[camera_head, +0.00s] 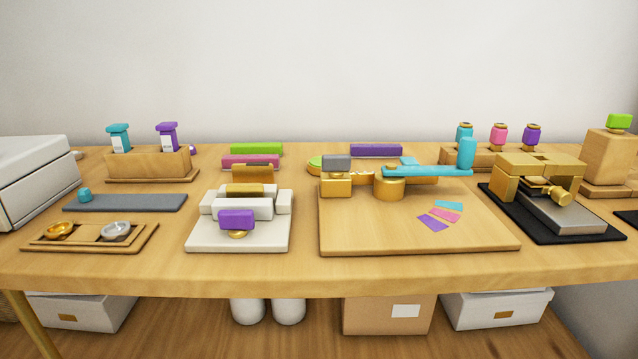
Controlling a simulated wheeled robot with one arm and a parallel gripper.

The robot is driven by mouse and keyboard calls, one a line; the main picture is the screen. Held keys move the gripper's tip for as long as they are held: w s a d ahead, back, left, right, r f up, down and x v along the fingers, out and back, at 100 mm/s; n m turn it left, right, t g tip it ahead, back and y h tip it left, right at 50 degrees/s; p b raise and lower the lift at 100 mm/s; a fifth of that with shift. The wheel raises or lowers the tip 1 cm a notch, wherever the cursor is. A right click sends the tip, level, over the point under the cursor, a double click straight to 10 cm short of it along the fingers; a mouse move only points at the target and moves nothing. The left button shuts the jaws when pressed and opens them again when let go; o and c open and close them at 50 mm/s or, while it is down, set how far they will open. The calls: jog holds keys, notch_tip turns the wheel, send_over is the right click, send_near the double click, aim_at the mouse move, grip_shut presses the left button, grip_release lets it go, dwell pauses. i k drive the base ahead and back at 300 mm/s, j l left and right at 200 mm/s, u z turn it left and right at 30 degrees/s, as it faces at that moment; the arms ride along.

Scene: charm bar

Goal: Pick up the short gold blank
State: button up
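My gripper is not in view. I cannot tell for sure which thing is the short gold blank. A small gold dish-like piece (59,230) sits in the left recess of a wooden tray (40,247) at the front left. A silver one (116,230) sits beside it, and what lies inside either is too small to tell. A short gold bar (245,190) lies on top of the white fixture (208,238), behind a purple block (236,219). A brown-gold block (252,173) stands behind it.
A wooden board (370,235) with gold parts, a turquoise lever (425,171) and coloured strips fills the middle right. A gold press (540,167) stands on a black mat at right. A grey mat (130,203) lies behind the tray. Narrow bare table strips separate them.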

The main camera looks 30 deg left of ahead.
aim_at(233, 190)
jog(key=k+j, duration=0.1)
jog(key=j, duration=0.95)
jog(key=k+j, duration=0.15)
jog(key=j, duration=0.35)
jog(key=k+j, duration=0.1)
jog(key=j, duration=0.4)
jog(key=k+j, duration=0.1)
jog(key=j, duration=0.45)
